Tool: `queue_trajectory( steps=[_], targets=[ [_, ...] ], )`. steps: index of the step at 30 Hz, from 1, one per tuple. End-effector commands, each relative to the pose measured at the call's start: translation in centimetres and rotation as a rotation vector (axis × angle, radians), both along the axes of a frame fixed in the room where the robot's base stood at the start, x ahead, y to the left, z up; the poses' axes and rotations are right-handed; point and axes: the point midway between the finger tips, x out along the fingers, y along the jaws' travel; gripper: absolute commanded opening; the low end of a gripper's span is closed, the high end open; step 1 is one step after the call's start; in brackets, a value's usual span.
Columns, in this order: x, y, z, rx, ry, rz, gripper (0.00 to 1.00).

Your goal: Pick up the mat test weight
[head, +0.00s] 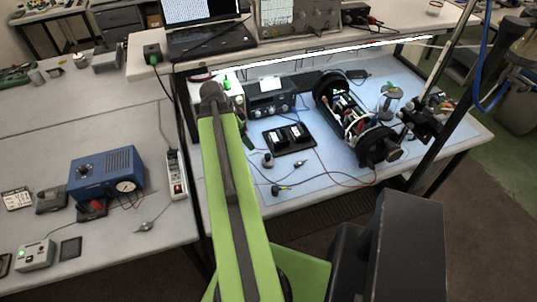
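A small dark squat piece with a knob-like top (268,160) stands on the light blue mat (325,185), just right of my green arm. It looks like the mat test weight, but it is too small to be sure. A black tray (289,139) with two dark parts lies just behind and right of it. My arm crosses the middle of the head view from the bottom edge and hides part of the bench and mat. My gripper's fingers do not show.
A large open cylinder assembly (355,118) lies on the mat's right side. A thin red wire and small probes (281,189) lie near the front. A blue box (107,174) and power strip (177,175) are on the left bench.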

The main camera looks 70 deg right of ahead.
Motion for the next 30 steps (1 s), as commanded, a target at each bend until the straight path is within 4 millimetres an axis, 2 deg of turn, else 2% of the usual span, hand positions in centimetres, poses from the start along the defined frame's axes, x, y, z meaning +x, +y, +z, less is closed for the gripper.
queue_trajectory(
  steps=[1,3,10,14,24,27,30],
  targets=[
    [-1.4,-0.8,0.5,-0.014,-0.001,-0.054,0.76],
    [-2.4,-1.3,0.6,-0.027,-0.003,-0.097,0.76],
    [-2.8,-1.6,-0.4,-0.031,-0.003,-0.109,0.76],
    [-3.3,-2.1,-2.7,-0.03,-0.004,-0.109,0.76],
    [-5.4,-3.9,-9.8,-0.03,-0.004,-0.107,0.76],
    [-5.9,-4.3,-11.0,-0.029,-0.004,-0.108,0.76],
    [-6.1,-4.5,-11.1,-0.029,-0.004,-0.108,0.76]
  ],
)
